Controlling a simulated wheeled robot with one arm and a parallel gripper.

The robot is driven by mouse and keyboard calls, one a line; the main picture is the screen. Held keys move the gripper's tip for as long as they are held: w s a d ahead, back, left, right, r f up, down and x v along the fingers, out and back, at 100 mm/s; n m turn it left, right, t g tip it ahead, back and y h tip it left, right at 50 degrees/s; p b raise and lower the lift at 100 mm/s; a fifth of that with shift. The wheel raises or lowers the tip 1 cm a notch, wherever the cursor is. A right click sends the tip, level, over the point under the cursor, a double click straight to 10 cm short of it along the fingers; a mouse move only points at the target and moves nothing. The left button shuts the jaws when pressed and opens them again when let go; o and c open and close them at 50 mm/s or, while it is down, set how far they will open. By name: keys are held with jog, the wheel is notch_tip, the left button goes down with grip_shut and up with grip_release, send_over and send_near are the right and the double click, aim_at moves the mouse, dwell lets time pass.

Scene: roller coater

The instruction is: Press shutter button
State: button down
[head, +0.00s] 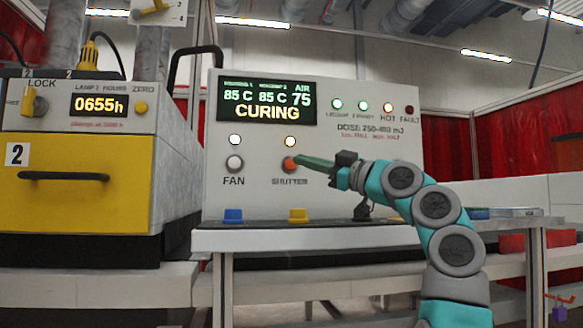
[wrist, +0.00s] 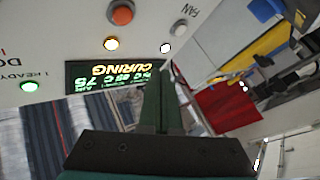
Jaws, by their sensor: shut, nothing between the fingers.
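The orange shutter button (head: 289,163) sits on the white control panel above the label "SHUTTER", under a lit amber-white lamp (head: 290,141). My gripper (head: 300,160) has its green fingers shut and empty, pointing left, with the tips at the right edge of the button in the head view. Whether they touch cannot be told there. In the wrist view the button (wrist: 121,13) is at the top, and my gripper's fingertips (wrist: 157,66) appear apart from it, below and to its right. The display (head: 268,100) reads "CURING".
A white FAN button (head: 235,163) is left of the shutter button, with a lit lamp above. Blue (head: 233,215) and yellow (head: 299,215) blocks are on the ledge below. A yellow-fronted lamp unit (head: 75,185) stands at the left. Indicator lamps (head: 363,105) are at upper right.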

aim_at(290, 164)
jog(key=shift+w, duration=0.1)
jog(key=shift+w+a+p, duration=0.4)
jog(key=shift+w+p, duration=1)
jog(key=shift+w+a+p, duration=0.45)
jog(key=shift+w+p, duration=0.9)
jog(key=shift+p, duration=0.1)
jog(key=shift+w+a+p, duration=0.4)
jog(key=shift+w+p, duration=1)
jog(key=shift+w, duration=0.15)
jog(key=shift+w+a+p, duration=0.1)
jog(key=shift+w+p, duration=0.15)
jog(key=shift+p, duration=0.3)
